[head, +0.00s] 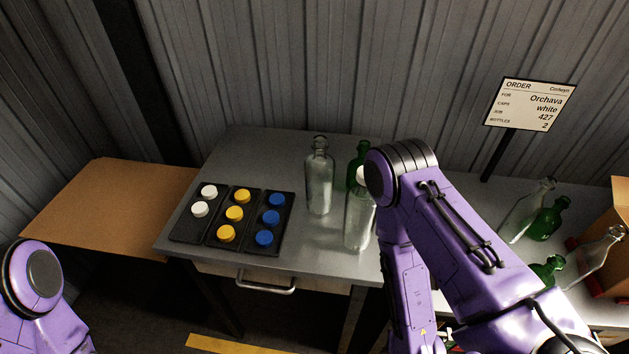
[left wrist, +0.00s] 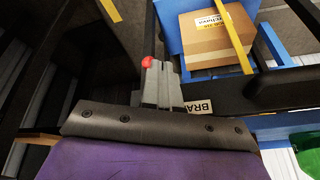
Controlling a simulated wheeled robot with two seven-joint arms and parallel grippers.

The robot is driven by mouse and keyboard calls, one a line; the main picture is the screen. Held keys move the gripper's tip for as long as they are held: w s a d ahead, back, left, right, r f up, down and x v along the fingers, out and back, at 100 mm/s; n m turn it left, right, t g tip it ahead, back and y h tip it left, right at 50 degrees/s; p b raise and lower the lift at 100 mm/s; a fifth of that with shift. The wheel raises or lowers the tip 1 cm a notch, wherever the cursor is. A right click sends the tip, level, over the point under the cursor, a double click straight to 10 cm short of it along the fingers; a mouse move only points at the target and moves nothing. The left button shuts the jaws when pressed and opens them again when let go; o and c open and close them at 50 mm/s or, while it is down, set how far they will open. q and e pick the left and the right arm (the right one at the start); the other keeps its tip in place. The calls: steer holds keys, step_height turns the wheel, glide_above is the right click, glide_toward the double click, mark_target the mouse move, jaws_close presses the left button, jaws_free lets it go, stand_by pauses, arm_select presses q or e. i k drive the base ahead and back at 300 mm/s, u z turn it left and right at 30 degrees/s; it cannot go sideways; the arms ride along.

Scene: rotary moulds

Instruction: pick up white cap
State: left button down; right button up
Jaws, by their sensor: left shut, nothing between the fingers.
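Two white caps stand in the left column of a black cap tray (head: 188,227) on the grey table: a far white cap (head: 209,191) and a near white cap (head: 200,209). A clear bottle (head: 357,228) has a white cap (head: 362,176) at its top, partly hidden by my right arm. My left gripper (left wrist: 162,70) shows in the left wrist view, shut and empty, away from the caps. In the head view only a link of my left arm shows at the lower left. My right arm crosses the right of the table; its gripper is out of view.
Yellow caps (head: 234,213) and blue caps (head: 265,238) fill the other columns. An uncapped clear bottle (head: 319,178) and a green bottle (head: 357,160) stand behind. Several bottles lie at the right. An order sign (head: 529,104) reads white, 2 bottles. A cardboard box (left wrist: 217,40) shows in the left wrist view.

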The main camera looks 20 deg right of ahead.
mark_target(199, 210)
steer(key=z, duration=3.55)
steer(key=k, duration=0.75)
steer(key=u, duration=2.1)
